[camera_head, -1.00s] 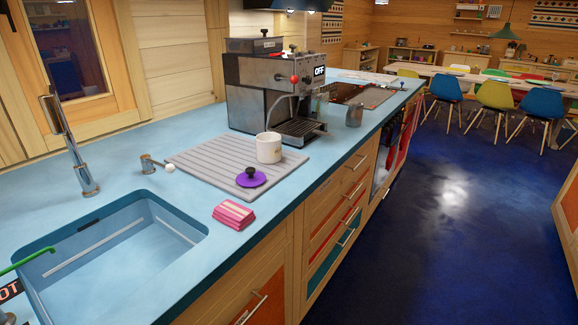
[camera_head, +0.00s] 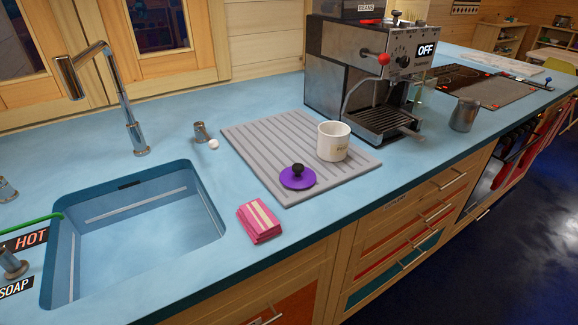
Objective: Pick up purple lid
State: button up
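The purple lid (camera_head: 296,179) is a flat round disc with a black knob on top. It lies at the front left part of a grey ridged drying mat (camera_head: 262,143) on the blue counter. A white mug (camera_head: 333,142) with lettering stands on the same mat, to the right of and behind the lid, apart from it. My gripper is not in view.
A pink striped cloth or sponge stack (camera_head: 259,221) lies left of the mat's front corner. The sink (camera_head: 135,222) with its tall faucet (camera_head: 129,115) is to the left. A coffee machine (camera_head: 340,62) stands behind the mug, and a metal pitcher (camera_head: 464,114) is further right.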

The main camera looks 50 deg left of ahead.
aim_at(297, 176)
jog(key=u, duration=0.55)
jog(key=i, duration=0.65)
jog(key=u, duration=1)
jog(key=i, duration=0.35)
jog(key=u, duration=0.35)
